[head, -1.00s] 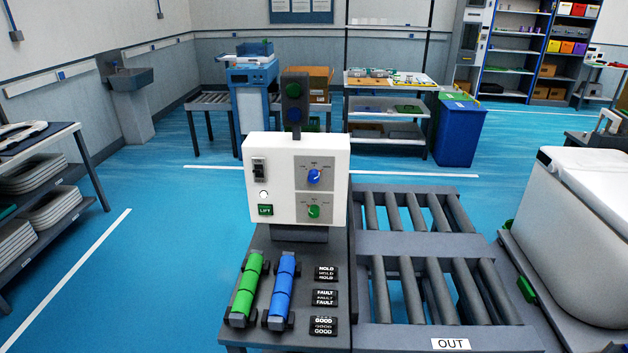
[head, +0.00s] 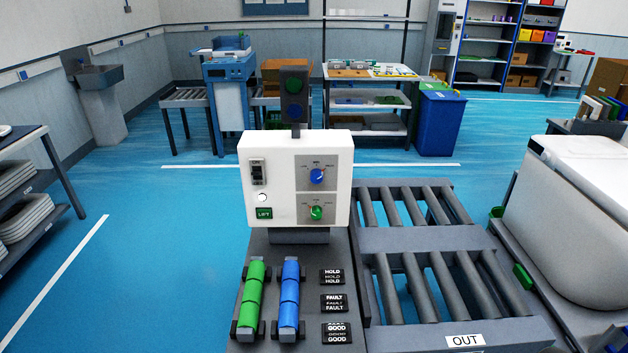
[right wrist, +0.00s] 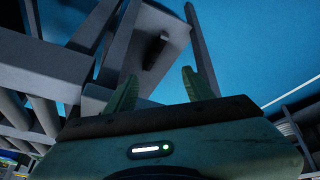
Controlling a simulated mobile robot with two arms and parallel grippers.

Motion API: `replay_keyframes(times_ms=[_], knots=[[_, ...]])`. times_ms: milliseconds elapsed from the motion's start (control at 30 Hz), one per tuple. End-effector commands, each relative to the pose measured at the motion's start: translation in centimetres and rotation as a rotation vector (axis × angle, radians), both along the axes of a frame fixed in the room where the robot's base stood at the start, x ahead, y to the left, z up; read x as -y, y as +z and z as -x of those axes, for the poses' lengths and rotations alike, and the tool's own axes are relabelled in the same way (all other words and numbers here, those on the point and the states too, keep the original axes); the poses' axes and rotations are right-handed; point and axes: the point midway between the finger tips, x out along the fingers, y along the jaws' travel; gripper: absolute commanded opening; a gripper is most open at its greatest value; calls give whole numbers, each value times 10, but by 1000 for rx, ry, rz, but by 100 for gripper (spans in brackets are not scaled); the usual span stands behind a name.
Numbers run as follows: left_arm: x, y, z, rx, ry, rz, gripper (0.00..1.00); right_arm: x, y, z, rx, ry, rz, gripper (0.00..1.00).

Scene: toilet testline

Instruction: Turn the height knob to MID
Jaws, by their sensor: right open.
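A white control box (head: 287,185) stands at the back of the grey bench in the head view. On its grey plate sit two knobs: a blue knob (head: 317,176) above and a green knob (head: 316,212) below. Small labels surround both, but they are too small to read, so I cannot tell which is the height knob or its exact setting. My right gripper (right wrist: 160,92) shows only in the right wrist view, with two green fingers apart and nothing between them. It is away from the knobs, near grey framework. My left gripper is in neither view.
The box also carries a black switch (head: 258,172), a white button (head: 263,197) and a green LIFT button (head: 264,213). Green rolls (head: 250,297), blue rolls (head: 289,298) and label blocks (head: 333,303) lie before it. A roller conveyor (head: 440,281) and a large white casing stand right.

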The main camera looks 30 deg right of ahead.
Motion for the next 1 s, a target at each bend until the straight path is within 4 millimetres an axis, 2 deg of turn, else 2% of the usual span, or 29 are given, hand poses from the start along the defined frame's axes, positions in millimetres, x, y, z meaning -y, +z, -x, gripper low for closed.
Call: replay_keyframes(times_ms=[33,100,267,467,567,700,800,900,1000], knots=[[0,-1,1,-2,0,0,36,7,18,-12,45,-26,9,53],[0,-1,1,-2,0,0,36,19,36,-32,114,-77,26,53],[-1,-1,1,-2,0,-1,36,51,67,-88,294,-196,65,53],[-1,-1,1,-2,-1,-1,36,95,119,-165,569,-339,102,53],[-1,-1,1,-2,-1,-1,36,118,157,-204,732,-403,114,53],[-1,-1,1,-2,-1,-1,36,145,220,-255,973,-467,117,53],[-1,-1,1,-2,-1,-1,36,156,254,-277,1095,-482,112,53],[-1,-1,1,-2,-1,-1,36,160,271,-287,1152,-486,106,53],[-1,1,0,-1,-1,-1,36,163,276,-294,1168,-484,107,53]])
